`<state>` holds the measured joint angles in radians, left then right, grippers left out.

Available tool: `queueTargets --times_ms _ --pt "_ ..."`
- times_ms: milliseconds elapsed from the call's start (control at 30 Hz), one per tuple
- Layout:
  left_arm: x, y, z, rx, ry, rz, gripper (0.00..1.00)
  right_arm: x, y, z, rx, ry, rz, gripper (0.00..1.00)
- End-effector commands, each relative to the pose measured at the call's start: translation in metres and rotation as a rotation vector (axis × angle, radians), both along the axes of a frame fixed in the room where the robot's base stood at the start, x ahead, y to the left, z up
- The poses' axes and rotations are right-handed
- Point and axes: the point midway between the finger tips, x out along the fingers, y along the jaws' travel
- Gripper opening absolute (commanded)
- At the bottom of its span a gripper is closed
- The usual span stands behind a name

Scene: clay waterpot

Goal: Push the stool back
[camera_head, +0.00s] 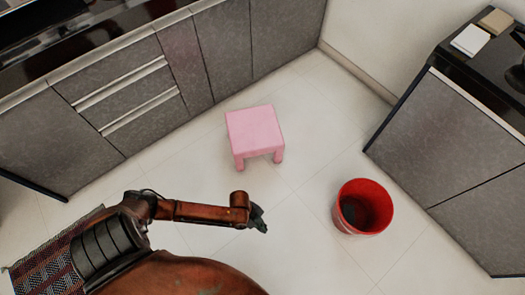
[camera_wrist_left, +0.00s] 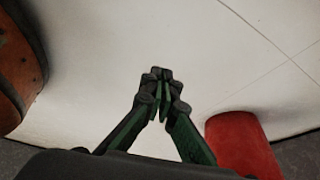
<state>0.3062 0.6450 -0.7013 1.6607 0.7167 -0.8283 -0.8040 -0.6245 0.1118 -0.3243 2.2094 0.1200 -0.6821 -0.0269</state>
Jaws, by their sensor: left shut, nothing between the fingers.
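A pink stool (camera_head: 254,130) stands upright on the tiled floor in the head view, in front of the grey cabinets and apart from them. My left gripper (camera_head: 260,221) is below the stool in the picture, nearer to my body, and does not touch it. In the left wrist view its fingers (camera_wrist_left: 162,75) meet at the tips with nothing between them. The stool is not in the left wrist view. My right gripper does not show.
A red bucket (camera_head: 363,207) stands right of my left gripper; it also shows in the left wrist view (camera_wrist_left: 240,145). Grey cabinets (camera_head: 200,62) line the back, and a counter (camera_head: 455,130) stands at right. A patterned rug (camera_head: 48,262) lies at lower left. Floor around the stool is clear.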

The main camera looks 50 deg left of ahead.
Motion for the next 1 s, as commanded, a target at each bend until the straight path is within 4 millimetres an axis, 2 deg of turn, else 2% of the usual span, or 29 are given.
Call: queueTargets --times_ms 33,133,200,300,400,533,667,767,900,1000 --pt "0.035 0.024 0.013 0.062 -0.021 -0.081 0.00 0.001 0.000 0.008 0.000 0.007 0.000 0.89" --pt "0.089 0.070 0.036 0.171 -0.027 -0.230 0.00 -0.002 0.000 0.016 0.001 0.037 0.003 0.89" --pt "0.126 0.104 0.061 0.243 -0.028 -0.315 0.00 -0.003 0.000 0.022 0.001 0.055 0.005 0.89" --pt "0.170 0.148 0.101 0.327 -0.021 -0.407 0.00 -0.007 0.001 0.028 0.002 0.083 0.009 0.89" --pt "0.203 0.183 0.139 0.385 -0.015 -0.467 0.00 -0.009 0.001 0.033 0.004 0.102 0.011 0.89" --pt "0.227 0.209 0.172 0.423 -0.007 -0.509 0.00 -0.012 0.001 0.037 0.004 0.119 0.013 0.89" --pt "0.234 0.219 0.181 0.436 0.000 -0.525 0.00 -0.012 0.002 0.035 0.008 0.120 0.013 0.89" --pt "0.234 0.219 0.172 0.436 0.003 -0.528 0.00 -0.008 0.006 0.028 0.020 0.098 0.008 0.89" --pt "0.233 0.219 0.150 0.434 0.004 -0.528 0.00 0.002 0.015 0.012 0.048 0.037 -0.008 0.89" --pt "0.233 0.219 0.135 0.434 0.004 -0.528 0.00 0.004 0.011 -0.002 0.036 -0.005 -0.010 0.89"
